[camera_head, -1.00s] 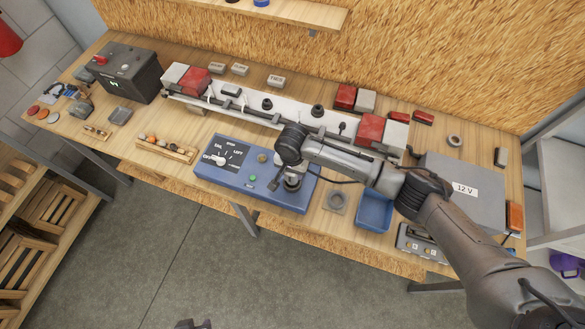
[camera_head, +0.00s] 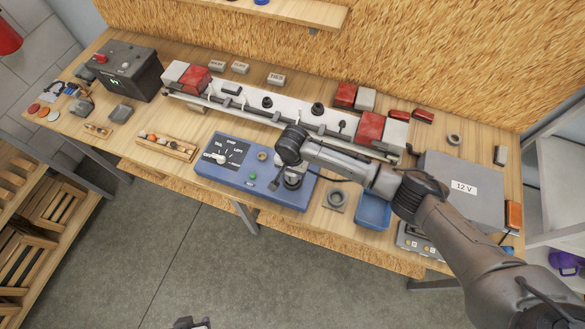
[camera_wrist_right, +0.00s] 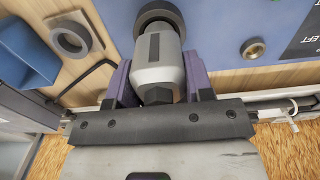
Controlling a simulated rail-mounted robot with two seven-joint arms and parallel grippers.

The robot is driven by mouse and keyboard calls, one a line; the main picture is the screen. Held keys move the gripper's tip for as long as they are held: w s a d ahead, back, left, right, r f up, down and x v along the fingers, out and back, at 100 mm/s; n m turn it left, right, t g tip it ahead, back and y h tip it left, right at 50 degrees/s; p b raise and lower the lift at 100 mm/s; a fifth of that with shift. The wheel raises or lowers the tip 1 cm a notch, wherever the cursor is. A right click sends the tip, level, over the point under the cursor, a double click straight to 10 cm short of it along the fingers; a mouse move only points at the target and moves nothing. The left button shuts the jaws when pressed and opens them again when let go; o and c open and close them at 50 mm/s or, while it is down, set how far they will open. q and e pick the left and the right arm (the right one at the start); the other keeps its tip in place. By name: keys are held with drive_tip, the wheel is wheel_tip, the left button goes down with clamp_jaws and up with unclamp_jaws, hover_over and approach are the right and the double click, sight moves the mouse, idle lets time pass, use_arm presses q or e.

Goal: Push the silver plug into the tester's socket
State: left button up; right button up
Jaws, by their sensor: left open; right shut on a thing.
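The blue tester (camera_head: 228,178) lies on the bench, with a dial panel and a green button. My right gripper (camera_head: 291,178) is over the tester's right end, pointing down. In the right wrist view its purple fingers (camera_wrist_right: 158,75) are shut on the silver plug (camera_wrist_right: 158,52). The plug's far end meets a dark ring, the socket (camera_wrist_right: 158,10), on the tester's blue face. The plug looks in line with the ring; how deep it sits I cannot tell. My left gripper (camera_head: 191,323) is open at the bottom edge, away from the bench.
A blue bin (camera_head: 373,212) and a grey plate with a ring (camera_head: 336,199) lie right of the tester. A white light bar (camera_head: 250,103) runs behind it. A grey 12 V box (camera_head: 462,190) stands at right. A wooden tray (camera_head: 166,147) is at left.

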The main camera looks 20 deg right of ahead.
drive_tip(key=shift+f, duration=0.4)
drive_tip(key=shift+f, duration=0.35)
idle(0.4)
drive_tip(key=shift+f, duration=0.35)
drive_tip(key=o, duration=0.7)
drive_tip(key=shift+c, duration=0.2)
drive_tip(key=shift+o, duration=0.3)
drive_tip(key=shift+o, duration=0.5)
drive_tip(key=o, duration=0.3)
